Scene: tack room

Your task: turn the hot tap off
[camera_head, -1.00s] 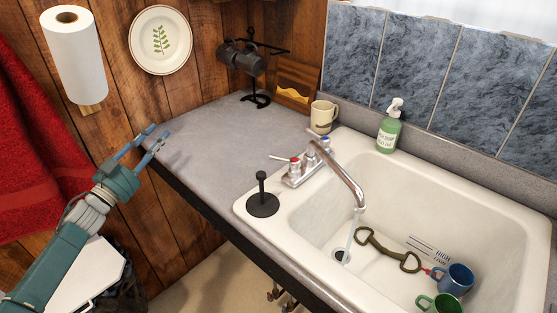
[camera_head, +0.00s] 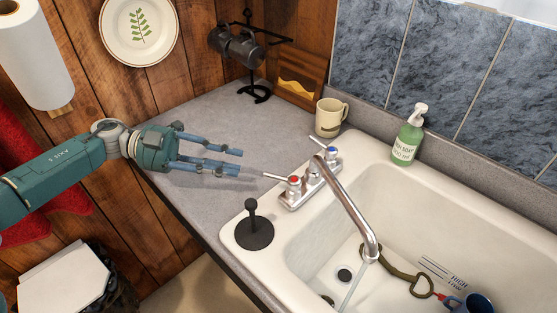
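The hot tap, marked with a red cap (camera_head: 294,182), is on the near side of the chrome faucet base, with its lever pointing left. The cold tap, marked blue (camera_head: 332,152), is on the far side. A thin stream of water (camera_head: 350,290) runs from the curved spout (camera_head: 352,215) into the white sink (camera_head: 470,205). My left gripper (camera_head: 240,162) is above the grey counter, left of the hot tap's lever and apart from it. Its blue fingers point right, with a gap and nothing between them. My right gripper is out of view.
A black plunger-like stopper (camera_head: 254,232) stands on the sink's left rim. A mug (camera_head: 330,117) and a green soap bottle (camera_head: 408,138) stand behind the faucet. A black mug rack (camera_head: 256,60) is further back. The counter (camera_head: 215,115) is otherwise clear.

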